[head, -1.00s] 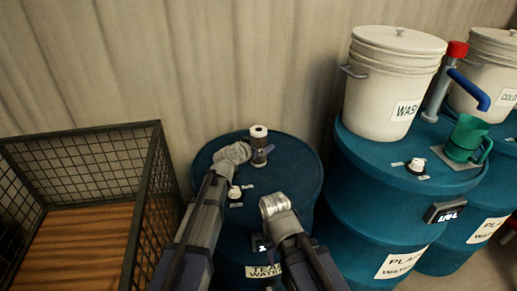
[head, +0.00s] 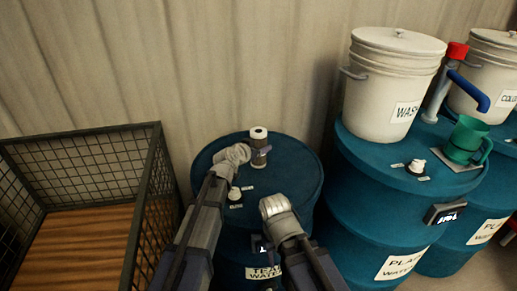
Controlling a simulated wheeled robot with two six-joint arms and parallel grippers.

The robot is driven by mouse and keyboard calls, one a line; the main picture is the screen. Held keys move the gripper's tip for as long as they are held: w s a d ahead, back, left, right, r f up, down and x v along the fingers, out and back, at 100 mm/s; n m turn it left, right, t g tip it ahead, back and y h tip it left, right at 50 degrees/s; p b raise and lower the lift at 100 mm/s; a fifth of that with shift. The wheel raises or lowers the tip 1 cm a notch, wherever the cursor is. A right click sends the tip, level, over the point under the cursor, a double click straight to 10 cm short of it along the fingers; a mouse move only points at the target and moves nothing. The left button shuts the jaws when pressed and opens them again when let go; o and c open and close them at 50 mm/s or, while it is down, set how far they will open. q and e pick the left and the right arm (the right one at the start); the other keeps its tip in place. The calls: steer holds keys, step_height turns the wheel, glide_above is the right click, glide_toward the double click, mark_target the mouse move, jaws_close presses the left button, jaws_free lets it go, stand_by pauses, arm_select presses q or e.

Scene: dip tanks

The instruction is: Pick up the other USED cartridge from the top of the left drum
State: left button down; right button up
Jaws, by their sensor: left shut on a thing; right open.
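The used cartridge (head: 259,148) is a dark brownish cylinder with a white top, upright at the back of the left drum's top (head: 298,176). My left gripper (head: 260,151) is at the cartridge and shut on it, with its wrist just to the left. Whether the cartridge's base touches the drum is hard to tell. My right gripper (head: 268,244) is low in front of the drum, apart from the cartridge; its fingers are largely hidden behind its wrist.
A white-capped bung (head: 234,193) and small labels lie on the left drum. A wire-walled crate (head: 147,190) with a wooden floor stands left. Right are other blue drums (head: 375,208) with a WASH bucket (head: 392,85), a green jug (head: 466,139) and a red-and-blue pump (head: 468,88).

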mark_target(259, 131)
arm_select(q)
steer(key=shift+r, duration=0.15)
step_height(259, 131, up, 10)
steer(key=p, duration=1)
